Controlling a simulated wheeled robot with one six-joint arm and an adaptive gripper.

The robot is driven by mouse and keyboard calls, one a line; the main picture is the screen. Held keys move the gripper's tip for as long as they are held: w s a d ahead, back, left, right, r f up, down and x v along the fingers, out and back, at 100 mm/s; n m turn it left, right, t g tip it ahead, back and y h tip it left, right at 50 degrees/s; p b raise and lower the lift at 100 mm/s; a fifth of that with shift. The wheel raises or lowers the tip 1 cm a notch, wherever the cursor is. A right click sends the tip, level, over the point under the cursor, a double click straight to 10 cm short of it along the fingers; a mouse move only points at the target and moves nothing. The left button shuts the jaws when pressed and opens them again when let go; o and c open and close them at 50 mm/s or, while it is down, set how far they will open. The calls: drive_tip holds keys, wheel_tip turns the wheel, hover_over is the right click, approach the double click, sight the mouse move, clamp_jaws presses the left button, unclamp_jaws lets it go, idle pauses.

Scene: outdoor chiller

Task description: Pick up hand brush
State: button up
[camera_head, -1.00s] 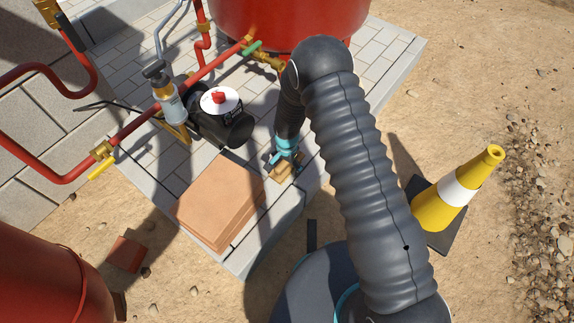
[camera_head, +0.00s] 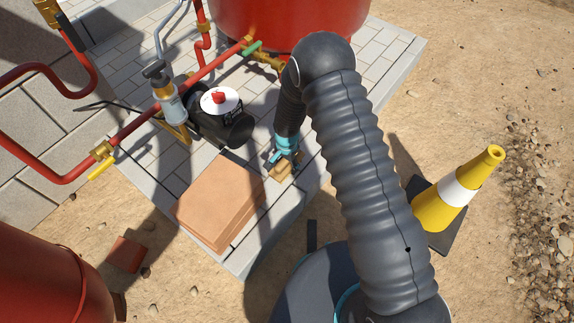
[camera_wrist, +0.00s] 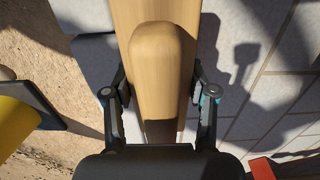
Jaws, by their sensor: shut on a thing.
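The hand brush (camera_head: 281,169) is a light wooden piece on the paved slab, beside the stack of terracotta tiles. In the wrist view the brush (camera_wrist: 162,70) fills the middle, with a rounded raised wooden part along a flat wooden body. My gripper (camera_head: 284,160) reaches straight down over it, and in the wrist view my gripper (camera_wrist: 160,95) has one finger against each side of the wood. It is shut on the brush. The bristles are hidden. The brush appears to be at the slab surface; I cannot tell whether it is clear of it.
Terracotta tiles (camera_head: 220,200) lie just left of my gripper. A black pump (camera_head: 220,118) and red pipes (camera_head: 125,133) stand behind. A large red tank (camera_head: 290,25) is at the back. A yellow cone (camera_head: 456,190) stands on the dirt at right.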

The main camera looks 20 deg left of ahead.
wheel_tip(320, 180, up, 3)
drive_tip(key=shift+w+f, duration=0.1)
drive_tip(key=shift+f, duration=0.05)
drive_tip(key=s+d+r, duration=0.5)
drive_tip(key=d+r, duration=0.2)
drive_tip(key=d, duration=0.3)
drive_tip(key=shift+s+d, duration=0.15)
drive_tip(key=shift+s, duration=0.2)
drive_tip(key=shift+r, duration=0.1)
